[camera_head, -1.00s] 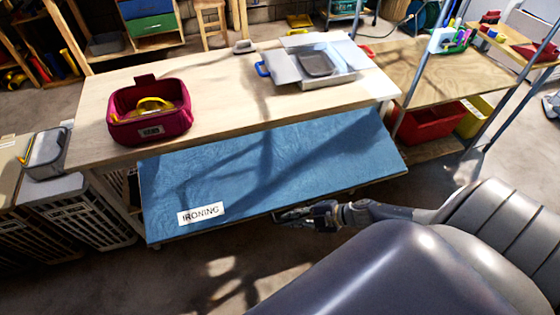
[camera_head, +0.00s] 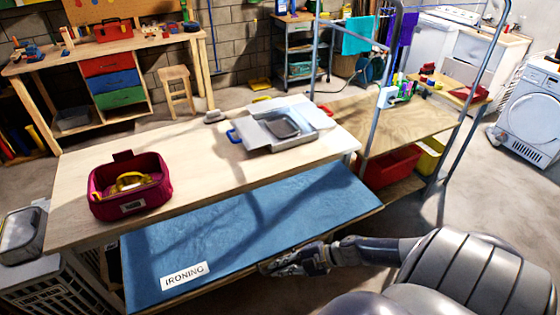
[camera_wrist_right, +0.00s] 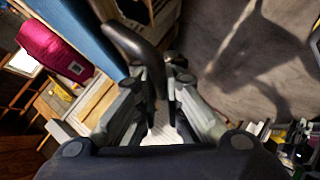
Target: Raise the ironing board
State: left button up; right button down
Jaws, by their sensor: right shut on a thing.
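The blue ironing board (camera_head: 250,222), with a white label reading IRONING, hangs along the front of the wooden workbench and slopes down toward me. My right gripper (camera_head: 272,268) is at the board's lower front edge, right of the label. In the right wrist view the right gripper (camera_wrist_right: 165,85) is shut on a dark curved handle (camera_wrist_right: 133,43) beside the blue board (camera_wrist_right: 85,30). The fingers hide part of the handle. My left gripper is not in view.
Metal poles (camera_head: 376,90) stand at the right by a lower shelf with a red bin (camera_head: 390,168). Baskets are at the left. Open floor lies at the right.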

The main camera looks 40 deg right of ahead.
jog(key=c, duration=2)
grip_release()
jog(key=shift+w+r, duration=0.15)
jog(key=shift+r, duration=0.2)
jog(key=shift+o, duration=0.2)
jog(key=shift+s, duration=0.2)
jog(key=shift+s+d, duration=0.15)
jog(key=shift+d, duration=0.05)
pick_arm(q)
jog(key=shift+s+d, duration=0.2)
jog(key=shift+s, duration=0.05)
pick_arm(e)
jog(key=v, duration=1.1)
jog(key=shift+s+r, duration=0.25)
jog(key=shift+d, duration=0.1)
